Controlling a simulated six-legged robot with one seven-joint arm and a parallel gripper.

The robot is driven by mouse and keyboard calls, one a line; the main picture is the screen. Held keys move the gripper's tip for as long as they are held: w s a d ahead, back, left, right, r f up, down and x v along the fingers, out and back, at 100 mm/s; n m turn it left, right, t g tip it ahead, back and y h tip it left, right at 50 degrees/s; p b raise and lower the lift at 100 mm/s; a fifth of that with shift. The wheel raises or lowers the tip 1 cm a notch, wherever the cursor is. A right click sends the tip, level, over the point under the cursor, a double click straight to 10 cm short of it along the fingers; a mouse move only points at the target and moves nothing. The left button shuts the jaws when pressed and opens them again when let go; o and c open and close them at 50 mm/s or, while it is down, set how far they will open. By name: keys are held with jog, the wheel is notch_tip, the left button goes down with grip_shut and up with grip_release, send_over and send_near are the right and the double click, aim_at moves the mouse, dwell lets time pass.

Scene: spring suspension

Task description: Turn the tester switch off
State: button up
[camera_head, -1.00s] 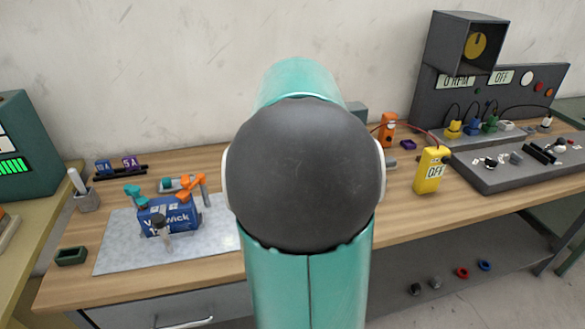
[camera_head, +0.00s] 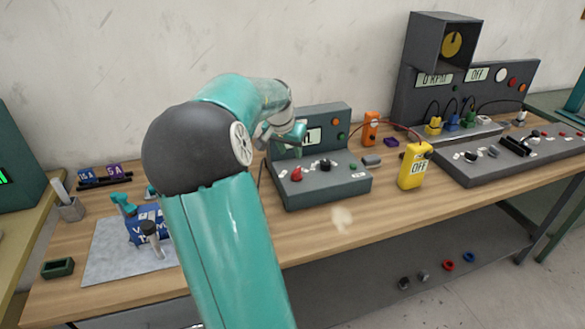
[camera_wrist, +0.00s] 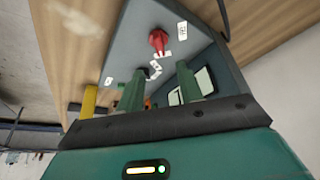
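The tester is a dark grey console (camera_head: 335,184) in the middle of the bench, with a sloped top and an upright panel with a display partly hidden by my arm. A red switch knob (camera_head: 297,174) sits on the left of its top and a black knob (camera_head: 325,164) to its right. In the wrist view the red knob (camera_wrist: 158,40) is beyond the fingertips, near white labels. My gripper (camera_wrist: 158,72) shows two green fingers apart with nothing held. In the head view my gripper (camera_head: 287,136) is above the console's left side, apart from the red knob.
A yellow meter (camera_head: 413,170) reading OFF stands right of the console, with an orange device (camera_head: 370,130) behind it. A larger test panel (camera_head: 470,95) is at the right. A blue battery (camera_head: 146,223) is on a grey mat at the left. The front bench edge is clear.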

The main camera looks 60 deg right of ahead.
aim_at(296, 169)
jog(key=x, duration=1)
jog(key=shift+r, duration=0.1)
jog(key=shift+s, duration=0.1)
grip_shut()
